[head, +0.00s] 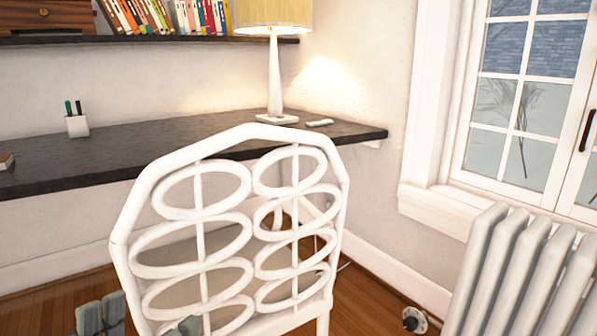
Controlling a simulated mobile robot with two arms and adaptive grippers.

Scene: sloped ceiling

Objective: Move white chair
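The white chair (336,210) stands upright in the middle of the head view, its openwork back of oval rings toward me. Its seat shows only in part through the rings, and its lower part is cut off by the frame. Grey-blue finger parts of my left gripper (101,316) show at the bottom edge, just left of the chair's left post. Whether the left gripper touches the chair is unclear. My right gripper is not identifiable in view.
A dark desk top (120,150) runs along the wall behind the chair, with a lamp (274,75), a pen cup (77,126) and a small white object (320,122). A white radiator (520,275) stands at the right under the window (525,95). Wood floor (365,305) shows between chair and radiator.

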